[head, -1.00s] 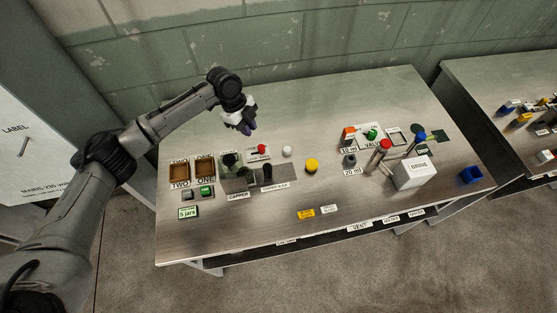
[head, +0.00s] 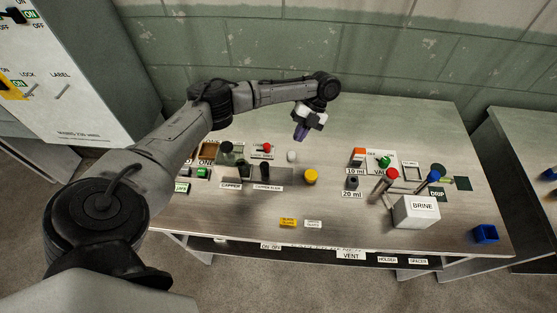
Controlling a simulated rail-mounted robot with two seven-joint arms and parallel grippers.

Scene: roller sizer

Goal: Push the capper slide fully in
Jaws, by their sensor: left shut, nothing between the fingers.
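The capper (head: 227,153) stands at the left of the table, a dark green-topped unit with a label reading CAPPER in front of it. The capper slide (head: 265,170) shows as a dark upright piece just right of the capper, above its own label. How far in the slide sits is too small to tell. My left gripper (head: 300,134) is shut and empty. It hangs above the table, right of the capper and slide and apart from them, over the area behind the white cap. My right gripper is not in view.
A red button (head: 267,148), a white cap (head: 292,156) and a yellow knob (head: 310,176) stand near the slide. The table's back middle is clear.

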